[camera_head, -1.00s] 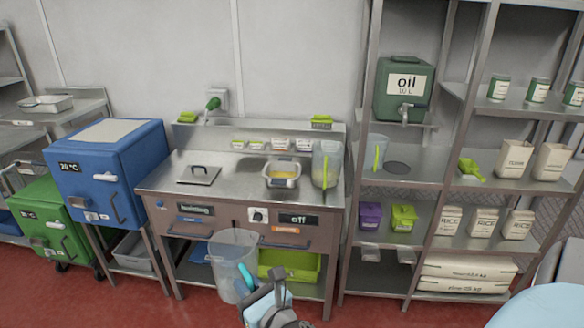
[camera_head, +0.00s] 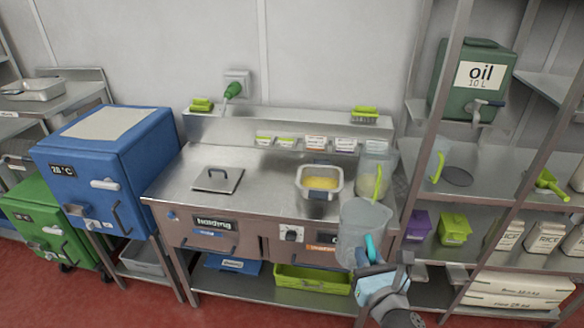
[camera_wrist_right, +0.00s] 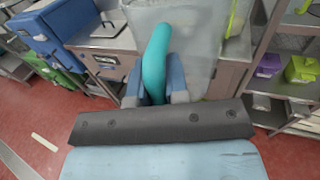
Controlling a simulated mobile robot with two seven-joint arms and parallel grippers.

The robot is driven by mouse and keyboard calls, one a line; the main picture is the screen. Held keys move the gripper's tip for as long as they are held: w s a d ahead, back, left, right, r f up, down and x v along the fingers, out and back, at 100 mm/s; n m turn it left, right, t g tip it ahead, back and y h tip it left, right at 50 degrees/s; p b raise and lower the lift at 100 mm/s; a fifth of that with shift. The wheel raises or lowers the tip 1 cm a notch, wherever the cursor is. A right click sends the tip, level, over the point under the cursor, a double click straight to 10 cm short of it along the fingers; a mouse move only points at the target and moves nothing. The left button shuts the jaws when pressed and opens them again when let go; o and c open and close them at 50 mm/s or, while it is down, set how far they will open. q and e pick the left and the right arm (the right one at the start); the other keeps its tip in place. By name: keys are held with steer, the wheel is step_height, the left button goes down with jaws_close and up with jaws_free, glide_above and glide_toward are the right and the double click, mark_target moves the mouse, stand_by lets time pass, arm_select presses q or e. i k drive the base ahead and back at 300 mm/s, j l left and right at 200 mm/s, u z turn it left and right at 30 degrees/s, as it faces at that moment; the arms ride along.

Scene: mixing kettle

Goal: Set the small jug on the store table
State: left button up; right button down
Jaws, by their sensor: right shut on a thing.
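My right gripper (camera_head: 368,260) is shut on the teal handle of a clear jug (camera_head: 360,228). The jug is upright and hangs in front of the right part of the steel worktop, overlapping its front edge in the picture. In the right wrist view, blue fingers (camera_wrist_right: 157,88) close around the teal handle (camera_wrist_right: 155,60), and the clear wall of the jug (camera_wrist_right: 195,45) is beyond. I cannot tell which surface is the store table; a steel table (camera_head: 60,108) with a metal pan stands at the far left. My left gripper is not in view.
The steel worktop (camera_head: 262,180) bears a lid (camera_head: 217,180), a pan of yellow liquid (camera_head: 320,184) and a green-handled clear jug (camera_head: 375,160). Its middle has bare room. A blue box (camera_head: 105,165) stands left; a shelf rack with an oil canister (camera_head: 468,85) stands right.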

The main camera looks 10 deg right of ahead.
mark_target(265, 185)
steer(key=i+j, duration=0.25)
steer(key=i, duration=0.25)
steer(key=i+j+z, duration=0.1)
steer(key=i+j, duration=0.15)
steer(key=i, duration=0.25)
steer(key=i+j, duration=0.25)
steer(key=i, duration=0.25)
steer(key=z, duration=0.05)
